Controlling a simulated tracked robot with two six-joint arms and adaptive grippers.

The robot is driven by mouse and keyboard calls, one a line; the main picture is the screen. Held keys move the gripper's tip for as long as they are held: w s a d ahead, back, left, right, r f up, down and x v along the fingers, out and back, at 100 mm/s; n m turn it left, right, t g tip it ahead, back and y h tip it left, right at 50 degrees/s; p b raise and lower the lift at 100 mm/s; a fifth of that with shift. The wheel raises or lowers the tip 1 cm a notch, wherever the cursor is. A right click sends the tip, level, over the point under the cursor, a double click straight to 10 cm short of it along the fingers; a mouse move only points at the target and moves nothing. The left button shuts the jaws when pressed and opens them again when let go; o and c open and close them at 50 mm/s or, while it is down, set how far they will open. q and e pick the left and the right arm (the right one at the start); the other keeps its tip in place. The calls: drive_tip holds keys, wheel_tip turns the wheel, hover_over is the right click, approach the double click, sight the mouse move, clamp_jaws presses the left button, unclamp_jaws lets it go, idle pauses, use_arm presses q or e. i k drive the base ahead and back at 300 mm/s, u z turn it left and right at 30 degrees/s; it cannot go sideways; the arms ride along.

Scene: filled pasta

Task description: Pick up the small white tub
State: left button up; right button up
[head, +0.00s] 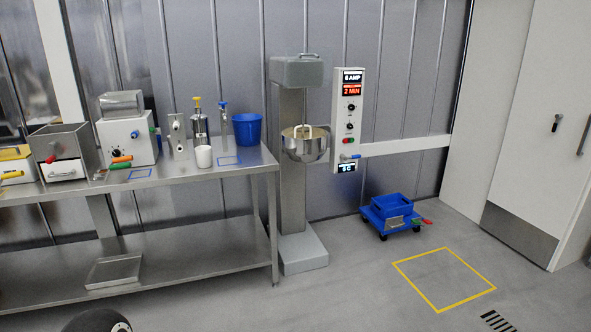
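Neither of my grippers shows in the head view. A dark rounded part at the bottom left edge looks like a piece of my own body, and nothing touches the tub.
A blue bucket (247,131) stands right of the tub. A mixer with a steel bowl (305,146) stands past the table's right end. A blue cart (392,214) is on the floor near a yellow floor square (443,279). The floor in front is clear.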

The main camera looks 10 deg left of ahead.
sight(203, 153)
drive_tip(key=u, duration=0.2)
drive_tip(key=i, duration=1.45)
drive_tip(key=u, duration=0.65)
drive_tip(key=i, duration=1.35)
drive_tip(key=u, duration=0.4)
drive_tip(key=i, duration=0.65)
drive_tip(key=u, duration=0.15)
